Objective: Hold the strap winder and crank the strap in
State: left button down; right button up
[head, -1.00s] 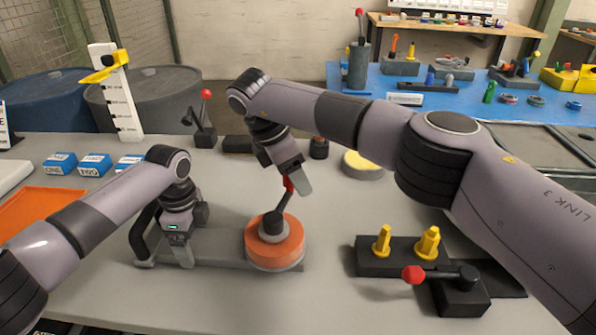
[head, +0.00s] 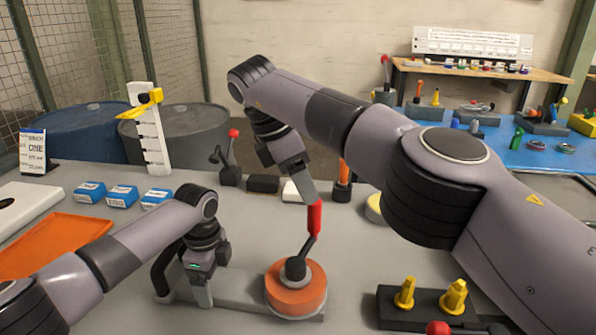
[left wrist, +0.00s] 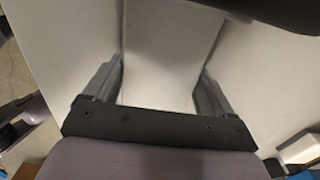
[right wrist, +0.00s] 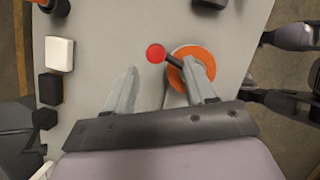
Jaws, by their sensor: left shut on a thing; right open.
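The strap winder's orange drum (head: 297,292) sits at the right end of a grey base plate (head: 240,303) on the table. Its black crank rises from the hub to a red knob (head: 314,218). My left gripper (head: 205,297) is shut on the winder's base near the black handle at its left end. In the left wrist view its fingers (left wrist: 160,85) straddle a pale grey surface. My right gripper (head: 311,195) is open just above the red knob. In the right wrist view the knob (right wrist: 156,53) and the orange drum (right wrist: 192,68) lie beyond the open fingers (right wrist: 168,80).
A black block with yellow pegs (head: 430,303) stands right of the winder. An orange tray (head: 55,245) and several blue boxes (head: 122,196) lie at the left. A white gauge post (head: 152,135) and a red-knobbed lever (head: 232,155) stand behind.

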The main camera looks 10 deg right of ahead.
jog(key=shift+v, duration=1.05)
jog(key=shift+s, duration=0.1)
